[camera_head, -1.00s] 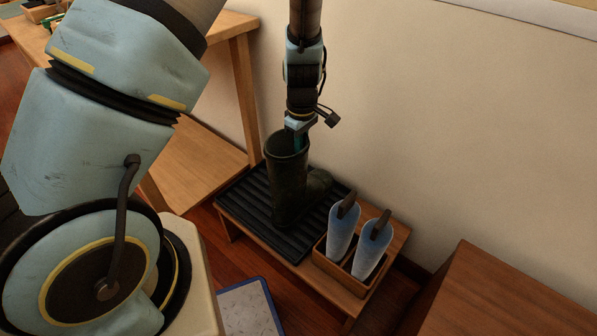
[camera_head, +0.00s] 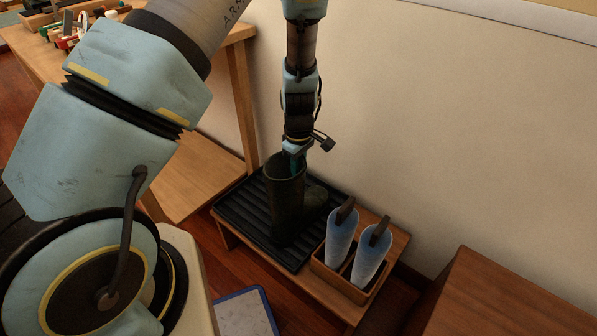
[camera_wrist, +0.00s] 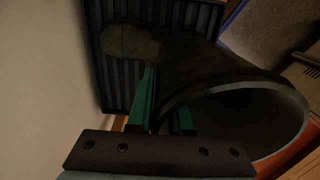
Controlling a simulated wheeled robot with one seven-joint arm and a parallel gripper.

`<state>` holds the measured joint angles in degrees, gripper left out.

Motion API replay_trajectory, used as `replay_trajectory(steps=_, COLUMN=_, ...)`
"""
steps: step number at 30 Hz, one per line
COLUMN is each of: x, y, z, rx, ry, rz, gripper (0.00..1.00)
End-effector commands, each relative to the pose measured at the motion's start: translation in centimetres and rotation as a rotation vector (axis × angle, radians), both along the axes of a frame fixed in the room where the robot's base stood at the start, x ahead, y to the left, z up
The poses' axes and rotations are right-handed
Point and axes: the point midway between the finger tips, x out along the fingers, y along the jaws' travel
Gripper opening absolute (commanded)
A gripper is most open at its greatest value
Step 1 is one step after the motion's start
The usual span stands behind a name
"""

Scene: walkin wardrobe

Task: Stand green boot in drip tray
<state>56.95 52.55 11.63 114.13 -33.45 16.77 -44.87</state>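The dark green boot (camera_head: 286,205) is upright over the ribbed black drip tray (camera_head: 240,207), its toe pointing right towards the wall. Its sole looks at or very near the ribs; I cannot tell for certain if it touches. My gripper (camera_head: 296,160) is at the back right of the boot's top rim, pointing down. In the wrist view, the teal fingers (camera_wrist: 163,115) straddle the shaft wall, one outside and one inside the opening, and look closed on it. The boot (camera_wrist: 215,75) also shows there with the tray (camera_wrist: 118,75) beyond its toe.
The tray lies on a low wooden bench (camera_head: 345,308). A wooden box (camera_head: 340,282) with two blue-white items (camera_head: 355,245) stands at its right end, close to the boot. The wall is behind, a wooden table (camera_head: 240,100) at left, and a brown cabinet (camera_head: 510,300) at right.

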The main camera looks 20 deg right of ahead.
Motion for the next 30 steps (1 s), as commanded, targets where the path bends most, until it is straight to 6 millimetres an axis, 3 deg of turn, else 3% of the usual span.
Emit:
replay_trajectory(steps=4, x=0.0, y=0.0, z=0.0, rx=0.000, ry=0.000, rz=0.000, gripper=0.36)
replay_trajectory(steps=14, x=0.0, y=0.0, z=0.6, rx=0.000, ry=-0.001, rz=0.000, gripper=0.36)
replay_trajectory(steps=30, x=0.0, y=-0.1, z=10.5, rx=-0.003, ry=-0.001, rz=0.000, gripper=0.36)
